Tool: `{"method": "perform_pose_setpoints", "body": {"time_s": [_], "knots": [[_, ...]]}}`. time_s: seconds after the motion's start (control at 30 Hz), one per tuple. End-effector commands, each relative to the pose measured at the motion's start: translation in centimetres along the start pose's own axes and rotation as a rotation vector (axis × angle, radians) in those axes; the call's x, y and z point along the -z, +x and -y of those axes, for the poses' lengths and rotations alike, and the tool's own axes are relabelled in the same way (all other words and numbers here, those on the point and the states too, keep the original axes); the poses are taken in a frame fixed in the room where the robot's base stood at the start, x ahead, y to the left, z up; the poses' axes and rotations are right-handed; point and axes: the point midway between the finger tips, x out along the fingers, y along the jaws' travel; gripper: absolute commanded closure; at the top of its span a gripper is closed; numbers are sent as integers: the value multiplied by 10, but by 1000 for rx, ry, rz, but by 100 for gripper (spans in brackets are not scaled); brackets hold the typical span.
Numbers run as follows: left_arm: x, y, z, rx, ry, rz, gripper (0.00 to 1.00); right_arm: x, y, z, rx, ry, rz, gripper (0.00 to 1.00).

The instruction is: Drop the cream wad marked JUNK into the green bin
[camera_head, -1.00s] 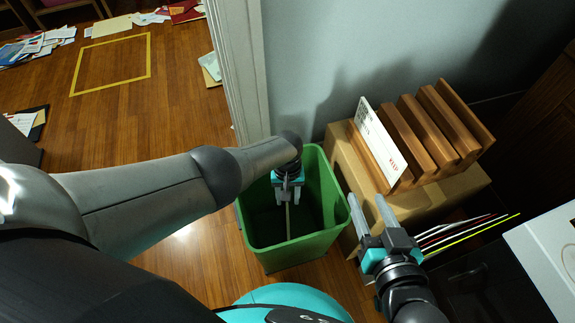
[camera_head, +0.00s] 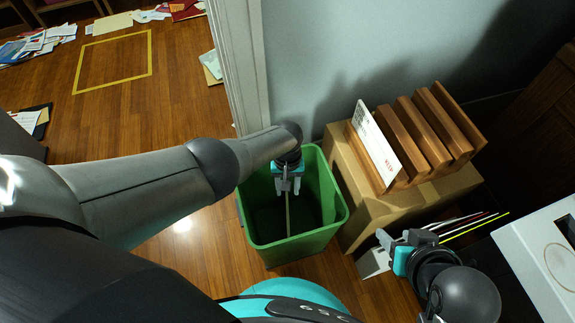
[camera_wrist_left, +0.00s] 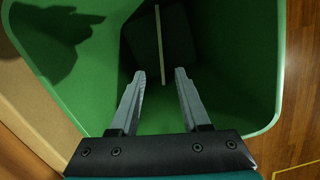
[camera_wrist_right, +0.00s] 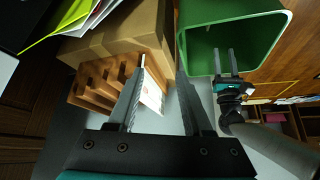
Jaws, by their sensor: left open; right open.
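The green bin (camera_head: 262,232) stands on the floor at the centre of the head view. A thin cream strip (camera_head: 288,217), seen edge-on, is inside it; this looks like the cream wad, and no JUNK mark is readable. The strip also shows in the left wrist view (camera_wrist_left: 159,40), apart from both fingers. My left gripper (camera_head: 288,188) points down over the bin's mouth, open, with the strip beyond its fingertips (camera_wrist_left: 161,74). My right gripper (camera_head: 383,246) is open and empty, to the right of the bin; its fingers (camera_wrist_right: 160,72) point towards the rack.
A wooden slotted rack (camera_head: 425,138) stands on a cardboard box (camera_head: 365,215) right of the bin. A white card marked KEEP (camera_head: 375,145) leans in its left slot. Coloured sheets (camera_head: 468,228) and a white machine (camera_head: 540,255) lie further right. A wall edge rises behind the bin.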

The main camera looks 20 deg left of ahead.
Motion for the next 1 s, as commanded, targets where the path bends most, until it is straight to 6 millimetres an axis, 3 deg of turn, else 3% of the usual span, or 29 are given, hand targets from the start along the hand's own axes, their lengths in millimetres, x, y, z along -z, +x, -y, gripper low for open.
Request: {"method": "perform_pose_setpoints", "body": {"time_s": [0.27, 1.0], "knots": [[0, -14, 0, 0, -1, 1, 53, -16, -23, -17, -46, 16, 163, 50], [0, -67, 0, 0, -1, 0, 53, -73, 47, -16, -35, 14, 300, 50]]}}
